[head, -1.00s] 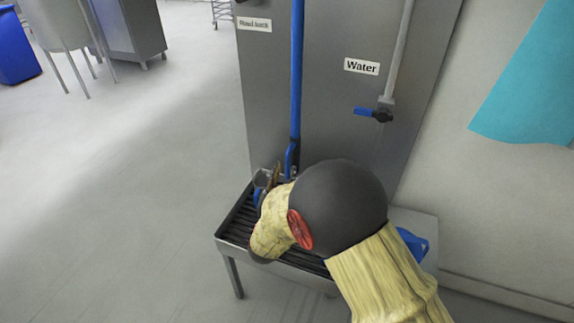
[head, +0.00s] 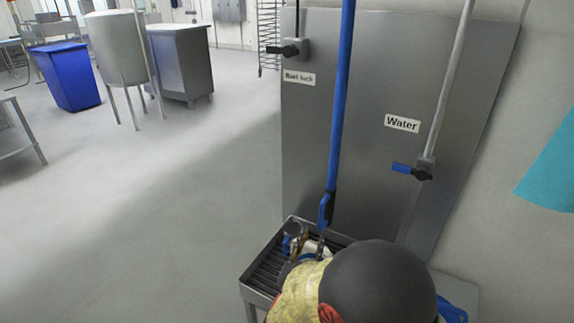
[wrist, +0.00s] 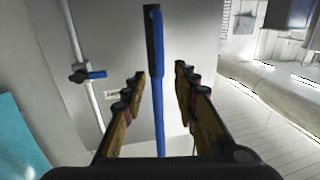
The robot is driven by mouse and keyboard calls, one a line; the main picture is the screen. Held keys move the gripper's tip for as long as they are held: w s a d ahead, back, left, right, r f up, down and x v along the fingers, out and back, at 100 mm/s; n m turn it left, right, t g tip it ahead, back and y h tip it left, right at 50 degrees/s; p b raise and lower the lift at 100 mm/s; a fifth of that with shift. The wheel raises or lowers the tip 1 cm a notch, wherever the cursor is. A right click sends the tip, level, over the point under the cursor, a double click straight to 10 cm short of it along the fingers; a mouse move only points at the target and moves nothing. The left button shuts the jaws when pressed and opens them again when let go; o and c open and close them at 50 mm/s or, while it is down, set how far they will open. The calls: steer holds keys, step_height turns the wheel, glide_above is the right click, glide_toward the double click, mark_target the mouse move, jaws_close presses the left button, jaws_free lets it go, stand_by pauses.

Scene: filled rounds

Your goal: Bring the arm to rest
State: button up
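My gripper (head: 305,241) is low in front of the steel panel, over the grated stand, and partly hidden by my own arm in the head view. In the wrist view its two brown fingers (wrist: 160,80) stand well apart with nothing held between them. The blue pipe (wrist: 157,100) shows beyond the gap between the fingers; I cannot tell how close it is. My sleeved arm and its dark round joint cover the lower middle of the head view.
The steel panel (head: 390,60) carries the blue pipe (head: 341,90), a blue-handled water valve (head: 412,170) and a black-handled valve (head: 288,49). The grated stand (head: 262,292) is below. Something small beside my gripper is unclear. Open floor (head: 180,210) lies left; a blue bin (head: 70,78) stands farther back.

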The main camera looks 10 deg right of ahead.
steer(key=s+a+f+n+g+y, duration=0.2)
steer(key=a+f+g+y, duration=0.5)
steer(key=f, duration=0.6)
steer(key=s+a+r+n+g+y, duration=0.1)
steer(key=s+a+n+g+y, duration=0.2)
steer(key=s+a, duration=0.5)
steer(key=s+d+r+n+g+h, duration=0.1)
steer(key=s+d+r+g+h, duration=0.15)
steer(key=s+d+r, duration=1.6)
step_height(320, 180, up, 6)
steer(key=s+d+m+t, duration=0.1)
steer(key=shift+s+d+t, duration=0.15)
steer(key=shift+d+t, duration=0.2)
